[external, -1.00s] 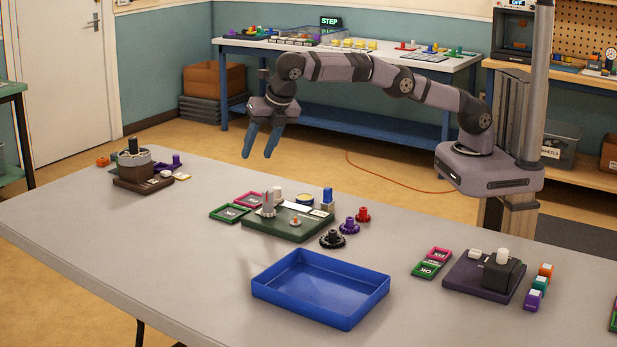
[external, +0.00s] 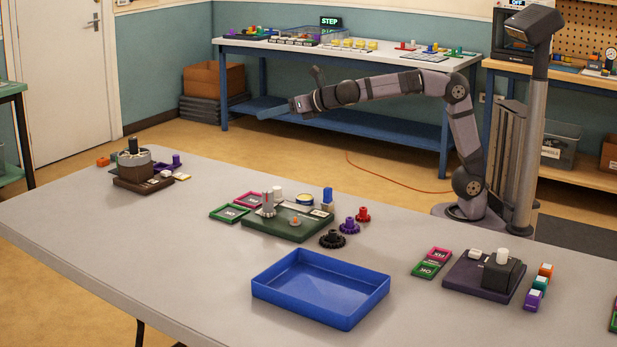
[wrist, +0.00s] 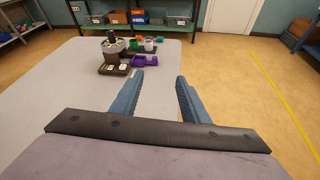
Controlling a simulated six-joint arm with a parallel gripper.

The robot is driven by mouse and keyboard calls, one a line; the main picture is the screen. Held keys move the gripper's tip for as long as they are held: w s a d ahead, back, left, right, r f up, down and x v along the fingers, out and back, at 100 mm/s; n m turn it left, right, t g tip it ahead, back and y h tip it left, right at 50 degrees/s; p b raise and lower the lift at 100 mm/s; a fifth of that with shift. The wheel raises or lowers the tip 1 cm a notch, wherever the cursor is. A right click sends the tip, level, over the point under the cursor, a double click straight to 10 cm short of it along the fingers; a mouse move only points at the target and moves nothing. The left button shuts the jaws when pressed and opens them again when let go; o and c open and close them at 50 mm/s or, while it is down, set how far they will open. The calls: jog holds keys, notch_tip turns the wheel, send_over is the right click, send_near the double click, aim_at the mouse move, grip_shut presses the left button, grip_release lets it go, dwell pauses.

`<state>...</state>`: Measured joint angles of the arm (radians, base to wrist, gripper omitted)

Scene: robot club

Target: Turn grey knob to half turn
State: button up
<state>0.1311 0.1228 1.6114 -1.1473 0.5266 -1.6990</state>
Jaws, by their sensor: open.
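A light grey upright knob-like part (external: 268,205) with a reddish mark stands on the green board (external: 275,228) near the middle of the table; I cannot tell its angle. A larger round grey-brown drum (external: 135,162) with a dark post sits on a brown base at the table's far left. I cannot be sure which is the grey knob. The drum unit (wrist: 114,48) also shows ahead in the wrist view, left of centre.
An empty blue tray (external: 320,290) lies in front of the green board. A purple unit with a black block (external: 484,275) stands at right. The table between the drum unit and green board is clear.

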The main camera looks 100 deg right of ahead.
aim_at(270, 191)
jog(key=a+f+n+y, duration=0.3)
jog(key=a+n, duration=0.1)
jog(key=a, duration=0.2)
jog(key=w+a+f+n+t+y, duration=0.1)
jog(key=a+f+n+y, duration=0.2)
jog(key=a, duration=0.3)
jog(key=a+f+n+y, duration=0.4)
jog(key=a, duration=0.2)
jog(key=shift+w+a+f+n+t+y, duration=0.2)
jog(key=shift+w+f+n+t+y, duration=0.1)
jog(key=shift+f, duration=0.1)
jog(key=a+n+y, duration=0.1)
jog(key=a, duration=0.1)
jog(key=s+a+y, duration=0.1)
jog(key=a, duration=0.1)
jog(key=a+n+y, duration=0.1)
jog(key=a, duration=0.1)
jog(key=shift+s+r+n, duration=0.3)
jog(key=shift+r, duration=0.1)
jog(key=shift+s+a+r+n+g+y, duration=0.15)
jog(key=shift+a+n+g+y, duration=0.15)
jog(key=shift+a+g+y, duration=0.15)
jog(key=shift+x, duration=3.65)
jog(key=shift+d, duration=0.1)
grip_shut()
jog(key=shift+t+b, duration=0.25)
jog(key=shift+b, duration=0.35)
